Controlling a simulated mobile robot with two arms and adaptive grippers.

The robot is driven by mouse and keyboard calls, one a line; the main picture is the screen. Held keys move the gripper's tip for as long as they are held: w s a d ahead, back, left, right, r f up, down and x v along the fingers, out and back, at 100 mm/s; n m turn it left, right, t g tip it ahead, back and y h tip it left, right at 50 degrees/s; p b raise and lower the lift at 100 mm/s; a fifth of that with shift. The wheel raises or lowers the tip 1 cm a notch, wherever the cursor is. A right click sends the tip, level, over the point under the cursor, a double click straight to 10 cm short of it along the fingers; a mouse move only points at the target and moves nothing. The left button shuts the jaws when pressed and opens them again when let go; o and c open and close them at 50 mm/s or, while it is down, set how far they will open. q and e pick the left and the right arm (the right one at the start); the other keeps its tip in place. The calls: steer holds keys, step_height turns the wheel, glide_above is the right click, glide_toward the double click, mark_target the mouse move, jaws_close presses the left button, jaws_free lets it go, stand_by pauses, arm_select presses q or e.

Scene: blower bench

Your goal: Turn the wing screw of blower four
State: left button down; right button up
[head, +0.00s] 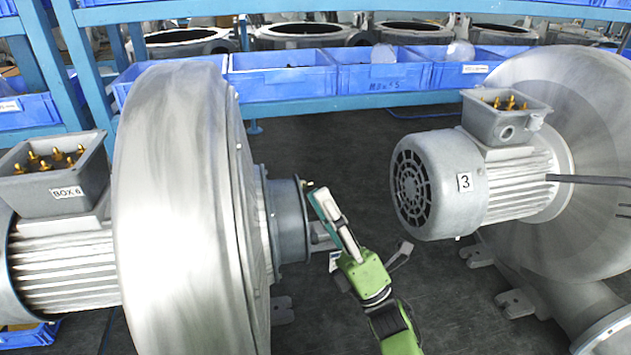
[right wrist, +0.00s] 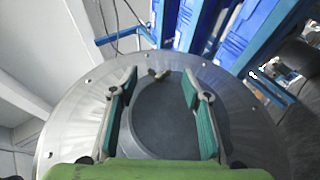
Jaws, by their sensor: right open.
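A large silver blower (head: 185,210) stands at left in the head view, its terminal box marked "BOX 6"; I see no number four on it. Its grey round inlet (head: 288,222) faces right. My right gripper (head: 322,196) is beside the inlet. My left gripper is out of view.
A second blower (head: 530,190), labelled 3, stands at right with its motor facing left. Blue bins (head: 283,75) line a blue rack behind. Dark floor (head: 330,140) is open between the blowers. Metal feet (head: 478,255) stick out low near blower three.

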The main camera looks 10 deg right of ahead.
mark_target(306, 184)
steer(key=shift+x, duration=1.05)
steer(key=shift+w+a+r+p, duration=0.15)
steer(key=shift+r+p, duration=0.05)
steer(key=shift+p, duration=0.1)
steer(key=c, duration=1.1)
